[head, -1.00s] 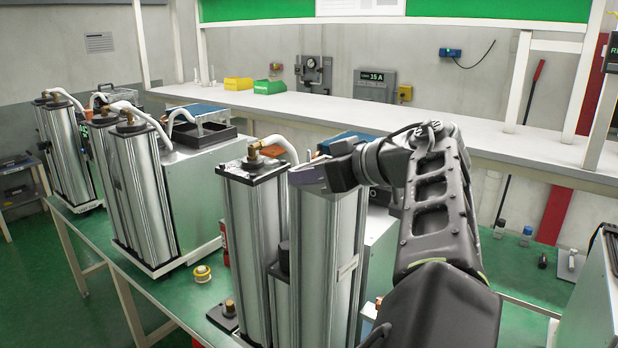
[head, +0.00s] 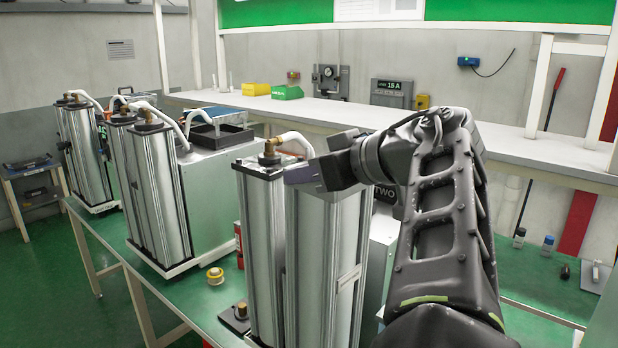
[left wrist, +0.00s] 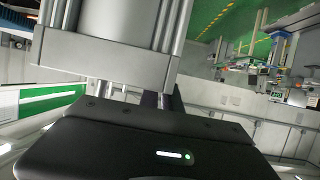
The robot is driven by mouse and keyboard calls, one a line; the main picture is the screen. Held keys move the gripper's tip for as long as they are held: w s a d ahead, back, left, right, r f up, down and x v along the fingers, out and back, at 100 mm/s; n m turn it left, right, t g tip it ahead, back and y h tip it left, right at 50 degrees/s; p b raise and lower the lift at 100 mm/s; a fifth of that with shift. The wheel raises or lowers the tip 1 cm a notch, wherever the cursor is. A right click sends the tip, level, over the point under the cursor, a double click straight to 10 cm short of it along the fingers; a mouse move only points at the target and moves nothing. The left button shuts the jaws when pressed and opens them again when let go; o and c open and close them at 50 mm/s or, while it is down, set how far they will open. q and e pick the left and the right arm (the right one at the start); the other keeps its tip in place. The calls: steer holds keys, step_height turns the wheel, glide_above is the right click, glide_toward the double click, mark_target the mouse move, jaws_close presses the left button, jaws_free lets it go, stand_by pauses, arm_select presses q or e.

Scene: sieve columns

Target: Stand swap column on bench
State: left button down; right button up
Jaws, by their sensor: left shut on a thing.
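My left gripper (head: 322,172) is shut on the top end of a tall silver ribbed column (head: 325,245) with a small pale label. The column looks about upright in the head view. Its lower end runs out of the picture, so I cannot tell whether it touches the bench. The left wrist view shows the column (left wrist: 120,58) close up against the dark gripper body. Right behind and left of it stands another silver column (head: 258,250) with a black cap and brass fitting. The green bench (head: 187,290) shows to the left. My right gripper is not in view.
Another unit with paired columns (head: 160,195) stands farther left on the bench, with a third beyond it. A yellow tape roll (head: 215,275), a small dark block with a brass fitting (head: 238,315) and a red can (head: 238,240) sit between units. Bench between them is otherwise clear.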

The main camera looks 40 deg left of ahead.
arm_select(q)
steer(key=s+r+b, duration=0.1)
steer(key=s+b, duration=0.3)
steer(key=s, duration=0.4)
steer(key=shift+s, duration=0.25)
stand_by(0.6)
steer(key=shift+d, duration=0.1)
stand_by(0.5)
